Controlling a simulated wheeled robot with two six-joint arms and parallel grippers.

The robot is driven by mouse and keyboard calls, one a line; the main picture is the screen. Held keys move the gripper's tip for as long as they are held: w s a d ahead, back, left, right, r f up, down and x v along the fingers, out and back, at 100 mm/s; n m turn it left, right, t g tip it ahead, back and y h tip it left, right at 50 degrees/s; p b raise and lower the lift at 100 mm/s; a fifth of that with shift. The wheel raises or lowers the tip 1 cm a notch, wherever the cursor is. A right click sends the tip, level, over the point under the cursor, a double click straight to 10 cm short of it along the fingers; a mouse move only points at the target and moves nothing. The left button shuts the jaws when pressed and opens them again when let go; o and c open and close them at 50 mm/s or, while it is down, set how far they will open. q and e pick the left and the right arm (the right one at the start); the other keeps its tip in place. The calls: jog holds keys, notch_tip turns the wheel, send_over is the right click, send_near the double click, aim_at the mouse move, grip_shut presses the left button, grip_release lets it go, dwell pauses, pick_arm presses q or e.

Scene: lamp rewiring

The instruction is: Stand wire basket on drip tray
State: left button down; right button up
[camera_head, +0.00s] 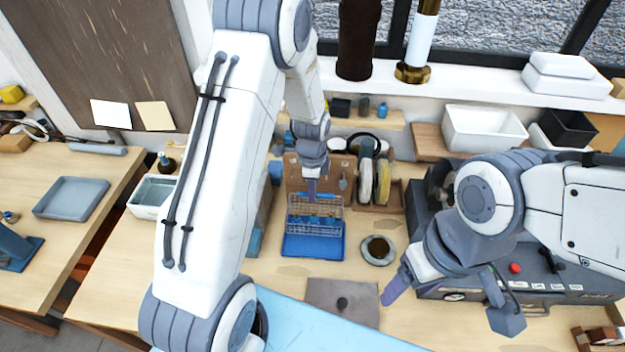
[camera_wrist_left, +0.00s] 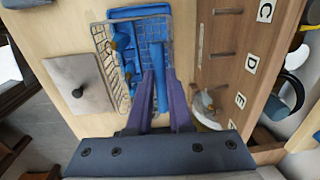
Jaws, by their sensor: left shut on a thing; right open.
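The wire basket (camera_head: 328,211) is a rectangular mesh over the rear part of the blue drip tray (camera_head: 313,248). The tray's bare front shows in the head view. In the left wrist view the basket (camera_wrist_left: 104,48) appears askew to the tray (camera_wrist_left: 140,11), with small blue and tan pieces within its outline. I cannot tell whether the basket's underside touches the tray. My right gripper (camera_head: 442,294) is open and empty at the right.
A saucer with a dark cup (camera_head: 379,249) stands right of the tray. A grey plate with a knob (camera_head: 343,300) lies in front. A wooden rack with discs (camera_head: 374,180) stands behind, and a dark machine (camera_head: 515,268) fills the right.

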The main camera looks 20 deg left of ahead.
pick_arm(q)
jog(key=shift+f+b, duration=3.7)
jog(key=shift+f, duration=1.1)
jog(key=shift+f, duration=0.15)
jog(key=c, duration=0.7)
grip_release()
jog(key=shift+c, duration=0.2)
